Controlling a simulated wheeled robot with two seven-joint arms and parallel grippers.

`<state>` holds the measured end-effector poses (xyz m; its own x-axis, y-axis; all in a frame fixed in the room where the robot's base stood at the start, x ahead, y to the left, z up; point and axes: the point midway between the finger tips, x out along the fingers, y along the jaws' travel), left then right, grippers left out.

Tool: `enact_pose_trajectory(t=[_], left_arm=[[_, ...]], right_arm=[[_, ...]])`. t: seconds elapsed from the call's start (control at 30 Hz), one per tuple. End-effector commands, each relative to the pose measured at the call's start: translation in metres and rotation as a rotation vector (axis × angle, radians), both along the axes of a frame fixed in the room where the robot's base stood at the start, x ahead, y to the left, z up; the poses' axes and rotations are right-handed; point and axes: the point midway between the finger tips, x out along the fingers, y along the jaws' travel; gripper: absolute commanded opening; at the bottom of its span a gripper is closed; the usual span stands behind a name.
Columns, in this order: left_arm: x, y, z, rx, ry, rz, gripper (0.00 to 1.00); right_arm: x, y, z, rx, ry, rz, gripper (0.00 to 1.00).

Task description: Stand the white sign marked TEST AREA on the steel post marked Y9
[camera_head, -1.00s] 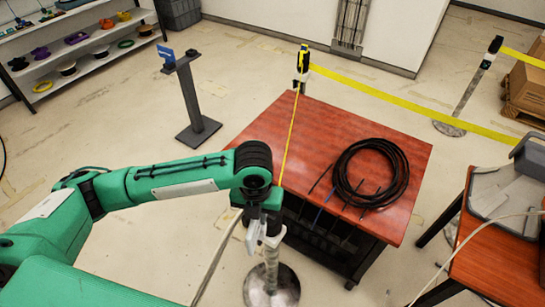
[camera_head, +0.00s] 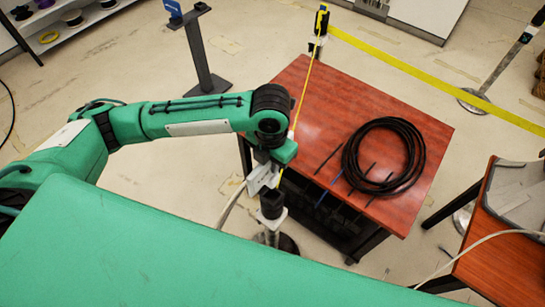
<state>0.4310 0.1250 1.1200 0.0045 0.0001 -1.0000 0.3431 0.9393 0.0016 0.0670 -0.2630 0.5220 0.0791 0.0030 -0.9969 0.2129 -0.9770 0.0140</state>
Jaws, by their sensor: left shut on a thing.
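My left gripper (camera_head: 264,177) hangs over the near left corner of the red table, pointing down. It is shut on a small white piece, which looks like the white sign (camera_head: 259,180); its lettering is too small to read. Just below is a steel post with a black head (camera_head: 271,204) and a white collar. Its round base (camera_head: 289,244) is partly hidden by a green part of mine. No Y9 mark can be read. I cannot tell whether the sign touches the post head. My right gripper is not in view.
The red table (camera_head: 320,95) bears a black cable coil (camera_head: 384,157). A yellow belt (camera_head: 420,75) runs from a far post (camera_head: 318,32) to another at right. A dark stand (camera_head: 200,55) is behind my arm. A second table (camera_head: 500,265) is at right.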

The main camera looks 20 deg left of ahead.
Motion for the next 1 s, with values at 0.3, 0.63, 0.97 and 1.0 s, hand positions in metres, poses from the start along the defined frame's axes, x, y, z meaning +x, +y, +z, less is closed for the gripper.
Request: enact_pose_trajectory(t=[0.3,0.63,0.97,1.0], left_arm=[[0.001,0.000,-0.035,-0.001,-0.002,0.001,0.00],[0.000,0.000,-0.051,0.000,0.001,0.001,0.00],[0.001,0.000,-0.086,0.000,0.001,0.002,0.00],[0.001,0.000,-0.090,0.000,0.001,0.002,0.00]], right_arm=[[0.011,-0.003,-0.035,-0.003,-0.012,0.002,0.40],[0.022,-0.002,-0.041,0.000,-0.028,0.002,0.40],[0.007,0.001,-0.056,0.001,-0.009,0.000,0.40],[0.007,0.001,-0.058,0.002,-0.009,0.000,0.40]])
